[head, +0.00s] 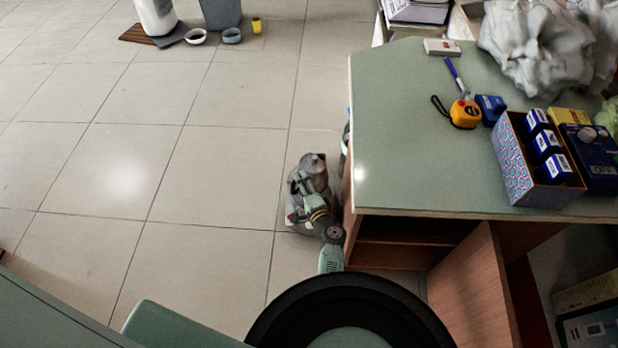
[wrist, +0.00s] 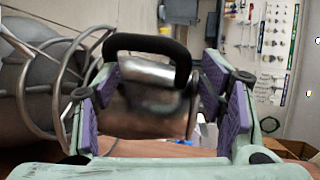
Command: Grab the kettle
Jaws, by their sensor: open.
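The kettle (wrist: 150,112) is in the middle of the wrist view, with a shiny metal body and a black arched handle on top. My gripper (wrist: 160,92) is open, with its purple-padded fingers on the left and right of the kettle. I cannot tell whether either pad touches it. In the head view my gripper (head: 304,187) is low beside the left side of the green-topped desk. A grey metal shape there seems to be the kettle (head: 314,168), partly hidden by my gripper.
The green-topped desk (head: 410,165) holds a patterned box (head: 525,170), a yellow tape measure (head: 464,114) and a crumpled pale cloth (head: 535,45). In the wrist view, a large metal object with curved bars (wrist: 40,85) stands close at left.

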